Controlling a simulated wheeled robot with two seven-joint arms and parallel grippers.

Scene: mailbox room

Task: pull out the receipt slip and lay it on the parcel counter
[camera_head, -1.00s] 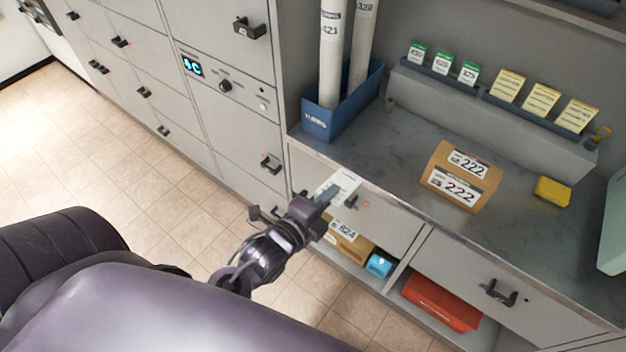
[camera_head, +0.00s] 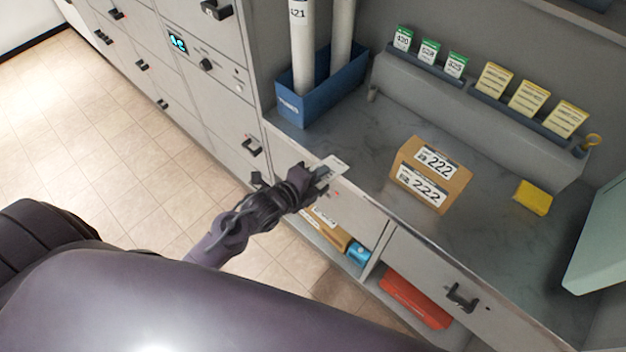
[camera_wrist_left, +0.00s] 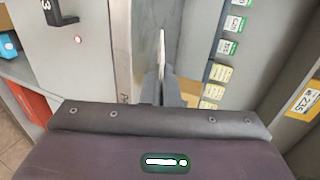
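A white receipt slip (camera_head: 334,165) shows at the tips of my left gripper (camera_head: 322,176) at the counter's front edge. In the left wrist view the slip (camera_wrist_left: 162,50) stands edge-on, thin and pale, between the fingers of the gripper (camera_wrist_left: 161,78), which look closed on it. The parcel counter (camera_head: 370,135) is a grey marbled top; the slip is over or beside its front edge, and I cannot tell whether it touches. My right gripper is not in view.
A cardboard parcel marked 222 (camera_head: 430,176) and a yellow block (camera_head: 533,198) stand on the counter. A blue bin (camera_head: 322,90) with tubes stands at its back left. Card racks line the back. The counter between bin and parcel is clear.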

